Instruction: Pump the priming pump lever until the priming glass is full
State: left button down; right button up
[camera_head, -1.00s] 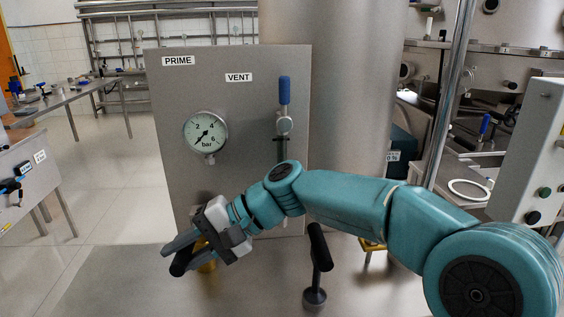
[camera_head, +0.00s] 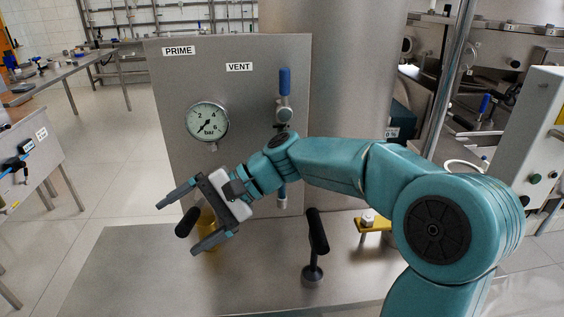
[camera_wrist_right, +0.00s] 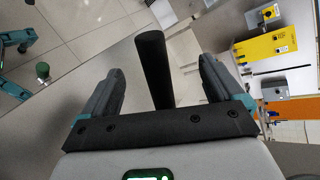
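A black lever grip (camera_head: 187,222), apparently the pump lever's, lies between the spread fingers of my right gripper (camera_head: 178,229). In the right wrist view the black grip (camera_wrist_right: 153,62) stands between the fingers with a gap on both sides, so the right gripper (camera_wrist_right: 157,68) is open around it. A gold-coloured cylinder (camera_head: 209,237) is partly hidden behind the gripper; I cannot tell if it is the priming glass, and no fill level shows. The panel (camera_head: 240,110) bears PRIME and VENT labels.
A pressure gauge (camera_head: 207,122) and a blue-handled valve (camera_head: 285,82) are on the panel. A second black handle (camera_head: 317,231) stands upright on the steel deck (camera_head: 130,270), right of the gripper. A yellow bracket (camera_head: 374,225) is farther right. The deck's left part is clear.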

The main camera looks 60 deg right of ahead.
dwell(0.3)
jog(key=p+v, duration=0.2)
jog(key=v, duration=0.5)
jog(key=shift+s+d+r, duration=0.2)
jog(key=shift+s+d, duration=0.05)
jog(key=shift+d, duration=0.15)
jog(key=shift+p, duration=0.3)
